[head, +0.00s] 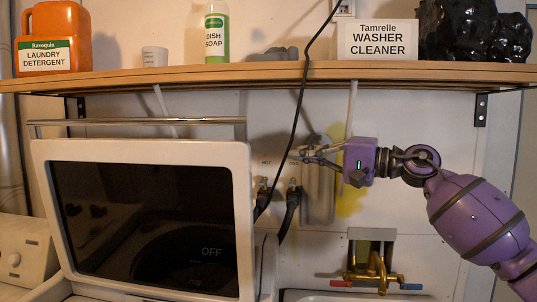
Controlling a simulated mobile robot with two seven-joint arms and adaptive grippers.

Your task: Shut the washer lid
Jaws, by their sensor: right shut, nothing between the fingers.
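The washer lid (245,190) is a white frame around a dark glass panel, at the left of the head view. It stands raised and steeply tilted, with its broad face toward me. A round dark drum shape and the word OFF show in the glass. My right gripper (301,154) is shut and empty. It points left, to the right of the lid's upper right corner, and appears apart from it. The depth between them is hard to judge. My left gripper is not in view. Most of the washer body is hidden or out of frame.
A wooden shelf (260,75) runs above the lid and gripper, holding bottles and boxes. A black cord (297,115) hangs near the fingers. Dark hoses (289,213) run below them. A brass faucet (370,272) sits at the lower right. A metal rail (140,122) is behind the lid's top.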

